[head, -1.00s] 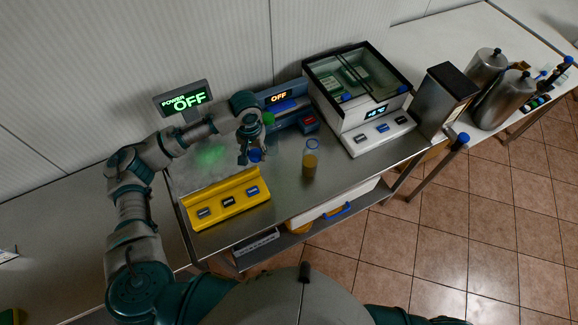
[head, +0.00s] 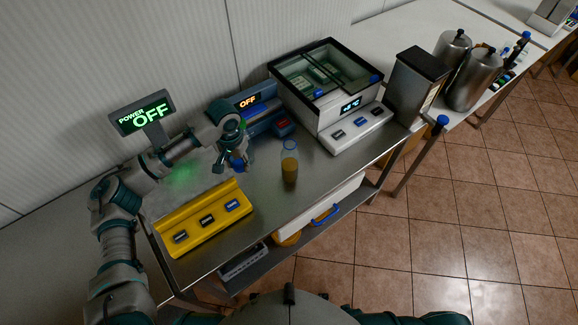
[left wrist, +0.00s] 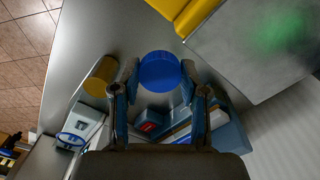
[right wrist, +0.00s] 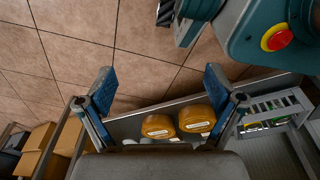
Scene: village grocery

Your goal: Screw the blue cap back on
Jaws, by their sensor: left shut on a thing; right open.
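The blue cap (head: 238,166) is in my left gripper (head: 234,158), above the steel counter. In the left wrist view the cap (left wrist: 160,71) sits between the two fingertips. The bottle (head: 289,163) is clear with amber liquid in its lower part. It stands upright on the counter, to the right of my left gripper and apart from it, with no cap on its top. It also shows in the left wrist view (left wrist: 99,76), left of the cap. My right gripper (right wrist: 160,79) is open and empty. It is in front of the lower shelf, outside the head view.
A yellow button panel (head: 204,222) lies at the counter's front left. A white glass-topped unit (head: 345,128) stands right of the bottle. Orange containers (right wrist: 196,118) sit on the lower shelf.

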